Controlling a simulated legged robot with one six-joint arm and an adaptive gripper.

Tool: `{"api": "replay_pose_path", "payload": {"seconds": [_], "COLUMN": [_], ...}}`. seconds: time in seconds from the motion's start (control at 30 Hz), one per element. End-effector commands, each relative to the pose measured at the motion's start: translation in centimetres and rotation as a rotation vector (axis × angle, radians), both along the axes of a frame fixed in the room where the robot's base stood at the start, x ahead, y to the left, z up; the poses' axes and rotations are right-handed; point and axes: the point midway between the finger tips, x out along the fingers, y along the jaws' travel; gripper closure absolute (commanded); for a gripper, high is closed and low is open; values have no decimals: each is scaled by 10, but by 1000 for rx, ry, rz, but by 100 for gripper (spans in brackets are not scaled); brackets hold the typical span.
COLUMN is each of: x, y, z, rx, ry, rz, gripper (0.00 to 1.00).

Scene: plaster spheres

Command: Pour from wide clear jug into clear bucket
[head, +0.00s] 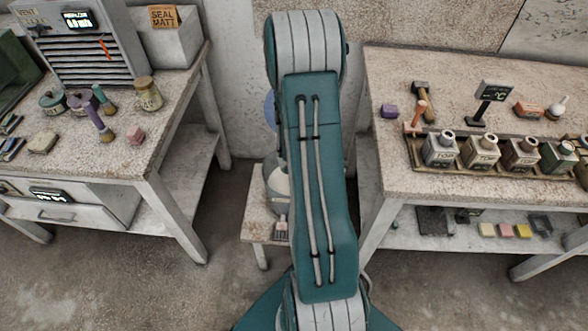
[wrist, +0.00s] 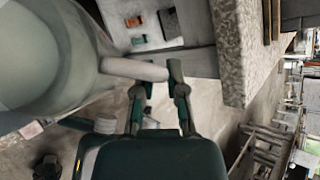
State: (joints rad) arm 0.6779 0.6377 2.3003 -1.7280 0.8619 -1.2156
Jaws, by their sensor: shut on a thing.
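In the wrist view, my gripper (wrist: 157,78) is shut on the pale handle of a wide, see-through jug (wrist: 55,50). The jug fills the left side of that view and runs out of frame, so its rim and tilt cannot be read. In the head view, my arm hides the gripper and most of what is behind it. A pale, clear-walled vessel, probably the clear bucket (head: 272,180), shows partly past the arm's left edge, on a low stand (head: 262,220). Its contents cannot be made out.
A left bench (head: 170,100) holds a grey cabinet, jars and brushes. A right bench (head: 400,165) holds a tray of several bottles, a small display and tools. The low stand is in the gap between them. Open floor (head: 130,275) lies in front.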

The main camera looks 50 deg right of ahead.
Motion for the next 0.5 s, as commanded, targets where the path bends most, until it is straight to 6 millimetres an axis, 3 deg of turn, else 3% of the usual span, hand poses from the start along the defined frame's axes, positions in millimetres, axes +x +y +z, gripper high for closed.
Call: {"api": "replay_pose_path", "payload": {"seconds": [0.5], "x": [-7], "y": [-1], "z": [-9], "rx": [35], "ry": [-310], "rz": [2], "gripper": [100]}}
